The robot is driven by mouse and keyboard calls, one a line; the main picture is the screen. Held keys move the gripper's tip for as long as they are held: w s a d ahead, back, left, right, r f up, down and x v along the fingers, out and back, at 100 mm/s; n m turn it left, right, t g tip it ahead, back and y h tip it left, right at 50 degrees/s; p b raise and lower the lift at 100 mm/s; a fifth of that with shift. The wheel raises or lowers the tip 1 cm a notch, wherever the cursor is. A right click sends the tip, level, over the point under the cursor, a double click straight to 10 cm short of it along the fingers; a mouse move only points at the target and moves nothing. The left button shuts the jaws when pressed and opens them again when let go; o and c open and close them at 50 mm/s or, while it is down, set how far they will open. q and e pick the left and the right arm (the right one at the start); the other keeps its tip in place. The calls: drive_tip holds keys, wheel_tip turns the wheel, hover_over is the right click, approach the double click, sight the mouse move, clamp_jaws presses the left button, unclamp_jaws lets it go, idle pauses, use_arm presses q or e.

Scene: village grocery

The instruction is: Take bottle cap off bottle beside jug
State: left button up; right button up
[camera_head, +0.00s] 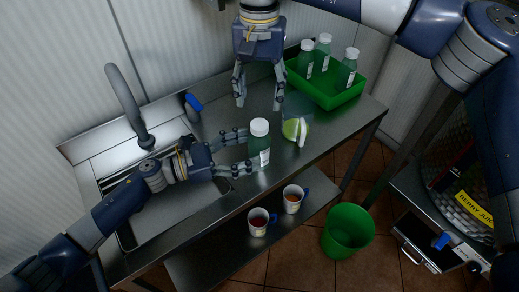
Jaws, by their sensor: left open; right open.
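A green bottle (259,150) with a white cap (260,127) stands upright near the front edge of the steel counter. A jug (296,130), pale green with a white handle, stands just to its right. My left gripper (248,151) comes in from the left, open, with its fingers reaching to either side of the bottle; contact cannot be told. My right gripper (259,106) is open and empty, pointing down, behind and above the bottle, with its fingers spread. The cap is on the bottle.
A green crate (335,100) with several capped bottles stands at the back right of the counter. A sink with a tap (128,105) is at left. Two cups (258,224) are on the lower shelf. A green bin (347,232) stands on the floor.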

sight(249, 149)
use_arm(q)
drive_tip(key=x, duration=0.3)
drive_tip(key=shift+w+d+f, duration=0.1)
drive_tip(key=shift+w+d, duration=0.05)
drive_tip(key=shift+w, duration=0.05)
use_arm(e)
drive_tip(key=shift+w+f, duration=0.15)
drive_tip(key=shift+w, duration=0.05)
use_arm(q)
drive_tip(key=shift+d, duration=0.2)
use_arm(e)
drive_tip(key=shift+s, duration=0.1)
